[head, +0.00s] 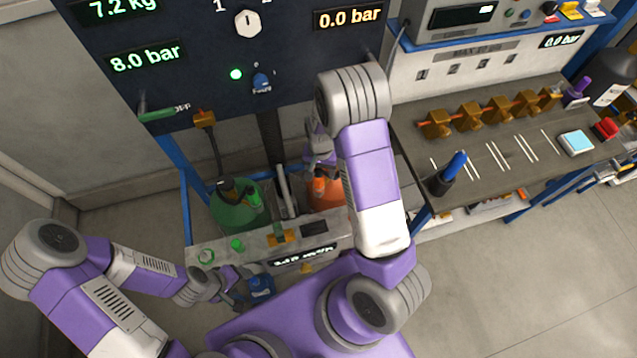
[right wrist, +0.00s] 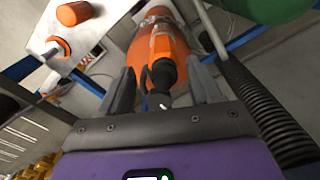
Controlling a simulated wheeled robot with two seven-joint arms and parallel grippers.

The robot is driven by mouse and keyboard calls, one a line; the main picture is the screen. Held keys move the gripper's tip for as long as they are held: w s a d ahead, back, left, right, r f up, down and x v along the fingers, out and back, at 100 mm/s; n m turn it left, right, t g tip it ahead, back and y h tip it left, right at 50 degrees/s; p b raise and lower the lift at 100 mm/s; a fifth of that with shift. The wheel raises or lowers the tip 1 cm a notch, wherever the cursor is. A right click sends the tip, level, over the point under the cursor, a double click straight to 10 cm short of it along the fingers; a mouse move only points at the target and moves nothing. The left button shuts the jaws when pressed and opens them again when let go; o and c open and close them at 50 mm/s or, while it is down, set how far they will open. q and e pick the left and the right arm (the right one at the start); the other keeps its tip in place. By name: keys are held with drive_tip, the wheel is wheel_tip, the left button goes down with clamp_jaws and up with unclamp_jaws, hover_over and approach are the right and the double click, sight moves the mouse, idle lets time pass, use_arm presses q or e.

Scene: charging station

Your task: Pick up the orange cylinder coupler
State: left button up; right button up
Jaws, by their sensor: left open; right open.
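The orange cylinder (right wrist: 148,22) stands in the station's lower bay and also shows in the head view (head: 329,193), partly hidden by my right arm. Its orange coupler (right wrist: 168,52), with a black end (right wrist: 163,75), lies between the fingers of my right gripper (right wrist: 162,78). The fingers are open on either side of it, and I cannot tell whether they touch it. In the head view my right gripper (head: 319,160) is above the orange cylinder, partly hidden by its arm. My left gripper (head: 238,290) is open near the low front ledge, beside a blue fitting (head: 261,285).
A green cylinder (head: 236,208) stands left of the orange one. A black ribbed hose (right wrist: 265,105) runs close beside my right gripper. The ledge (head: 325,229) carries small fittings. A workbench (head: 490,125) with brass parts stands at right. Open floor (head: 520,270) lies before it.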

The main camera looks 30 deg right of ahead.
sight(318, 182)
drive_tip(key=f, duration=0.4)
drive_tip(key=shift+a+f, duration=0.3)
drive_tip(key=shift+a, duration=0.05)
clamp_jaws()
